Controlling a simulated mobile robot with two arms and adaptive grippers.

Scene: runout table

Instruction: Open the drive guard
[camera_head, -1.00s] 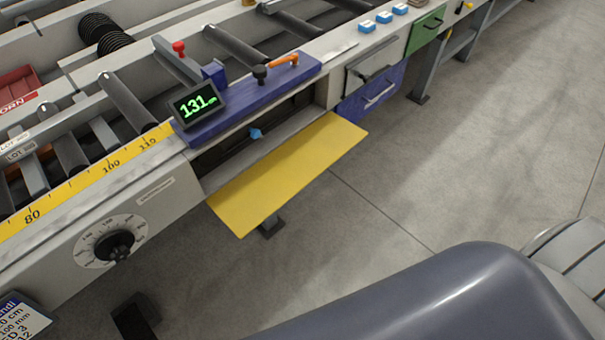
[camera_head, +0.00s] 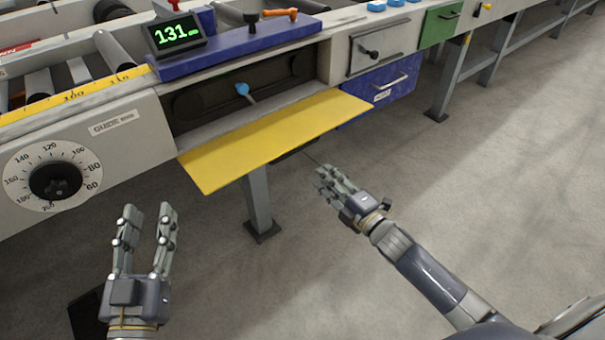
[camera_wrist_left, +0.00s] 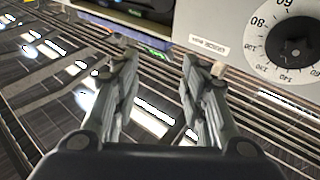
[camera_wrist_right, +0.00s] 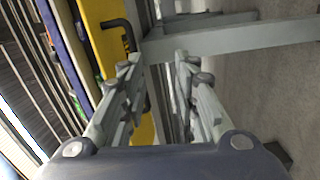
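The drive guard is a flat yellow panel (camera_head: 275,140) that sticks out from the lower edge of a dark recess (camera_head: 205,102) in the machine's front. It is folded down and out, leaving the recess uncovered. A lever with a blue knob (camera_head: 242,88) shows inside the recess. In the right wrist view the yellow panel (camera_wrist_right: 98,18) carries a black handle (camera_wrist_right: 124,30). My left gripper (camera_head: 148,222) is open and empty, below and left of the panel. My right gripper (camera_head: 326,182) is open and empty, below the panel's right part and apart from it.
A dial with a black knob (camera_head: 55,181) is left of the recess. A display (camera_head: 176,33) reading 131 stands above on a blue block. A blue drawer (camera_head: 394,80) and green door (camera_head: 440,22) lie right. A support leg (camera_head: 258,200) stands under the guard. Floor in front is clear.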

